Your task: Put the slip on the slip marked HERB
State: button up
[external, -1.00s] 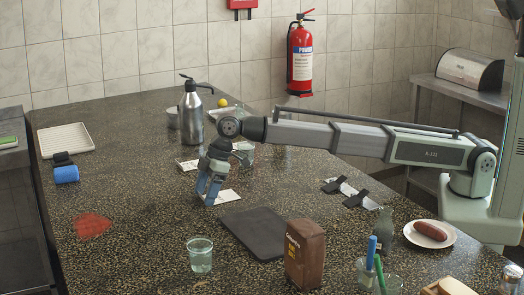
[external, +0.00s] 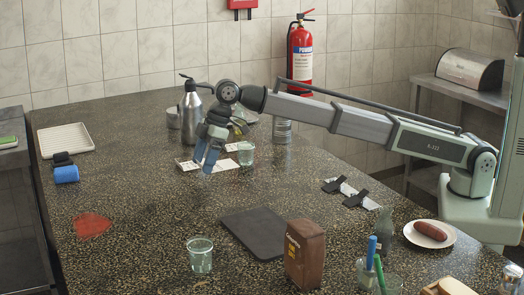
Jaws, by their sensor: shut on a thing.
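My gripper (external: 208,168) is above the counter at centre left, fingers pointing down. It is shut on a white slip (external: 226,164), which sticks out to the right of the fingertips, raised off the counter. Another pale slip with small dark marks (external: 186,165) lies on the counter just left of and behind the fingers. A further pale slip (external: 233,147) shows partly behind the gripper, near a glass. The writing on the slips is too small to read, so I cannot tell which is marked HERB.
A metal flask (external: 191,112) stands behind the gripper, and a clear glass (external: 246,153) stands to its right. A dark board (external: 254,232), a brown packet (external: 304,254) and a water glass (external: 200,254) are nearer the front.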

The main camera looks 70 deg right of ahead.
aim_at(183, 167)
jog(key=shift+w+d, duration=3.65)
jog(key=shift+d, duration=1.65)
jog(key=shift+w+d, duration=3.6)
jog(key=shift+d, duration=1.65)
jog(key=shift+f, duration=4.55)
jog(key=shift+f, duration=0.1)
jog(key=o, duration=1)
jog(key=v, duration=1.2)
